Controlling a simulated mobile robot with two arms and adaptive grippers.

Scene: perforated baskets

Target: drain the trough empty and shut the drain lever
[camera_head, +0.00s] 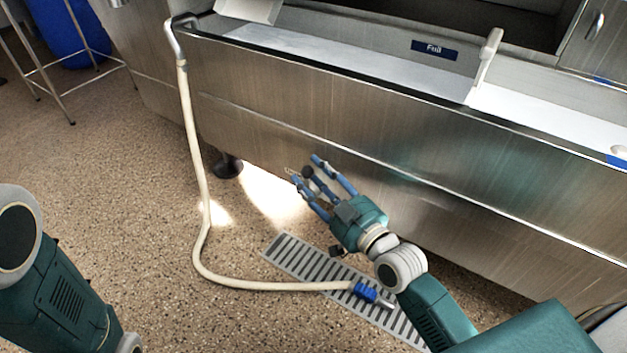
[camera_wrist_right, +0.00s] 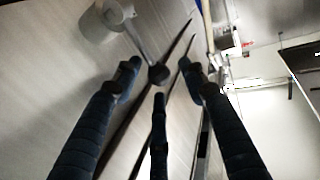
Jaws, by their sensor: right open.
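The steel trough (camera_head: 400,140) runs across the head view, with a blue "Full" label (camera_head: 434,49) inside. I cannot tell its water level. My right gripper (camera_head: 314,171) is open low at the trough's front, fingers pointing up and left. A dark round knob (camera_head: 308,171) shows among its fingers. In the right wrist view the knob (camera_wrist_right: 158,75) sits on a thin grey rod, between the spread fingertips, and the rod runs up to a pale round fitting (camera_wrist_right: 105,18). It looks like the drain lever. Contact is unclear. My left gripper is out of view.
A cream hose (camera_head: 190,130) hangs from a metal pipe at the trough's left and ends in a blue nozzle (camera_head: 366,291) over the floor grate (camera_head: 300,259). A white handle (camera_head: 490,45) stands on the rim. A blue bin (camera_head: 68,30) is at upper left.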

